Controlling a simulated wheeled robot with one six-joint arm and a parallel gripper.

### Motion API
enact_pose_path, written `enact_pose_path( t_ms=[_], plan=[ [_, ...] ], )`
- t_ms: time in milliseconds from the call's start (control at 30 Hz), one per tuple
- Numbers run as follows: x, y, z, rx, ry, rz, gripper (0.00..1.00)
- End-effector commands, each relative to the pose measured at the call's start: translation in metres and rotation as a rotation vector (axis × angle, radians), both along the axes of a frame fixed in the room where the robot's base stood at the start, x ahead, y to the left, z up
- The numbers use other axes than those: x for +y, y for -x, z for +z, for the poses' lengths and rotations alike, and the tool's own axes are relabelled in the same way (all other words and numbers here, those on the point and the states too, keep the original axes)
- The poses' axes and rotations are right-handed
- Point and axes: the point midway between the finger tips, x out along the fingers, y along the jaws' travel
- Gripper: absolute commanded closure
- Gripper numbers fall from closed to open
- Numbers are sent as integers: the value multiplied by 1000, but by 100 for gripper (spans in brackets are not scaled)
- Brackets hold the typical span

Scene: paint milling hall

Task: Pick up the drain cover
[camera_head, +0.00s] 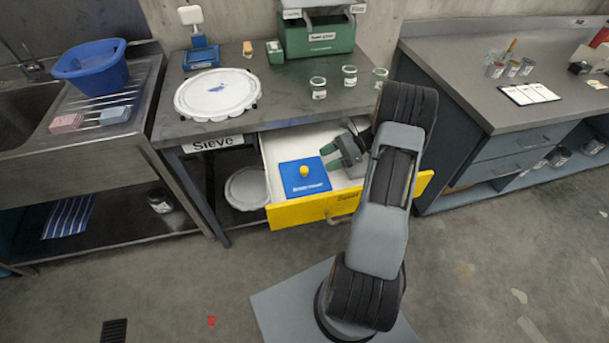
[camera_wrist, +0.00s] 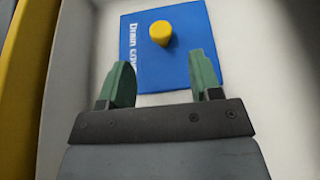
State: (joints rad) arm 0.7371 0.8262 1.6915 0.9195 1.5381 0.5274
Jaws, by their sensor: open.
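The drain cover is a flat blue square plate (camera_head: 304,184) with a yellow knob (camera_head: 304,170) and white lettering. It lies in the open drawer (camera_head: 325,208), which has a white inside and a yellow front. My gripper (camera_head: 336,155) is inside the drawer area, just right of the plate, with its green fingers toward it. In the wrist view the plate (camera_wrist: 195,70) and its knob (camera_wrist: 160,32) are ahead of my gripper (camera_wrist: 163,82). The fingers are apart with nothing between them. The knob is beyond the fingertips.
A worktop (camera_head: 168,125) above the drawer holds a large white lidded sieve (camera_head: 217,94), small jars and a green box (camera_head: 315,37). A sink bench with a blue basin (camera_head: 92,66) stands left. Another bench (camera_head: 470,80) stands right. The floor in front is mostly clear.

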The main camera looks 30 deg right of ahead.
Motion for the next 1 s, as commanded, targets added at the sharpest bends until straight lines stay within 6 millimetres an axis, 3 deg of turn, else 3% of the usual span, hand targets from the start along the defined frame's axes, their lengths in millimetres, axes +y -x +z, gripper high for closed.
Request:
enact_pose_path(
  t_ms=[200, 533, 833, 1000],
  plan=[
    [26, -5, -10, 0, 0, 1, 42],
    [40, -8, -16, 1, 1, 2, 42],
    [75, -15, -29, 1, 1, 3, 42],
    [80, -17, -33, 0, 3, 0, 42]
  ],
)
